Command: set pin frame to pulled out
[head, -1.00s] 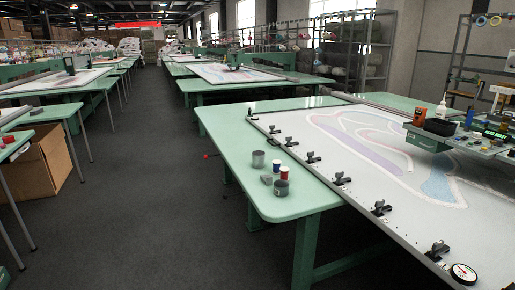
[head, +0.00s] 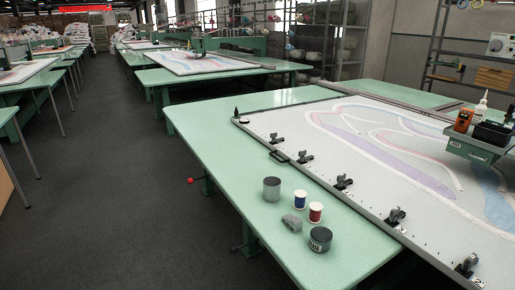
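The pin frame (head: 368,213) lies on the green table in the head view, with a grey rail along its near left edge and pale cloth with coloured curved patterns (head: 395,170) inside it. Several black clamps, one of them a clamp (head: 343,182) near the middle of the rail, stand along that edge. A dark handle (head: 279,157) juts out from the rail near its far end. The frame's right part runs out of the picture. Neither of my grippers is in view.
A grey can (head: 271,189), blue and red spools, a grey block (head: 292,223) and a dark can (head: 320,239) stand on the green table top (head: 222,150) left of the frame. A red-knobbed lever (head: 191,181) sticks out at the table's left side. The dark aisle floor is clear.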

